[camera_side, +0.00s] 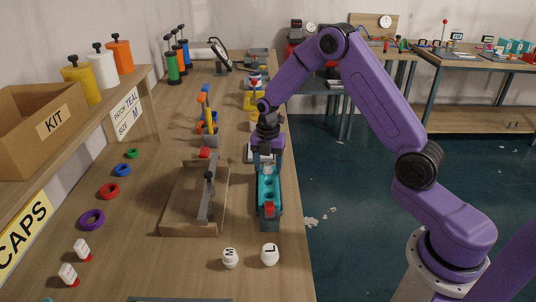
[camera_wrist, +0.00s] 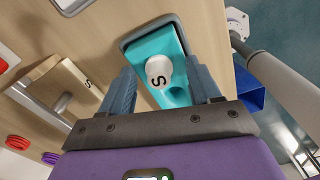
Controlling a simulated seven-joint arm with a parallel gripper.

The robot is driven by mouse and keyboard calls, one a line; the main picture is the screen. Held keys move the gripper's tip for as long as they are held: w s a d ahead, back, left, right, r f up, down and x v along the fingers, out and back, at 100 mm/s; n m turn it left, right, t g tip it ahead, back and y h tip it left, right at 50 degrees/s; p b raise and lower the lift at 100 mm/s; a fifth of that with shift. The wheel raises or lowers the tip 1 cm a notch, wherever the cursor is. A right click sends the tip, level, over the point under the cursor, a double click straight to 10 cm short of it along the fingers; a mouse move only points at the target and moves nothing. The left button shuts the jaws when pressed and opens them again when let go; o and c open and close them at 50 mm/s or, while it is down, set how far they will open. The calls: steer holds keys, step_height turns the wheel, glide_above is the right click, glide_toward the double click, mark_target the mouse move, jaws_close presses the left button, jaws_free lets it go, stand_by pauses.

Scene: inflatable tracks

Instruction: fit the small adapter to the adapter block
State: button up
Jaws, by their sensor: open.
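The teal adapter block (camera_side: 268,187) sits in a dark tray near the right edge of the bench. It also shows between my fingers in the wrist view (camera_wrist: 150,44). The small adapter, a white round piece marked S (camera_wrist: 159,71), is over the block, next to an open round hole; I cannot tell how deep it sits. My gripper (camera_wrist: 162,72) is open, with one finger on each side of the small adapter.
White pieces marked M (camera_side: 230,257) and L (camera_side: 270,253) stand near the front. A wooden fixture with a grey lever (camera_side: 207,198) is left of the block. Coloured rings (camera_side: 92,219) lie farther left. The bench's right edge is close to the block.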

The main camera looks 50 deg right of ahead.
mark_target(268, 164)
step_height(268, 164, up, 17)
steer(key=shift+r, duration=0.15)
stand_by(0.4)
steer(key=s+a+m, duration=0.5)
steer(key=s+a, duration=0.6)
steer(key=s, duration=0.5)
steer(key=s+d+f+m, duration=0.2)
steer(key=s+m, duration=0.4)
steer(key=s, duration=1.4)
steer(key=shift+s+d+f, duration=0.15)
steer(key=shift+s+d, duration=0.05)
steer(key=shift+s, duration=0.05)
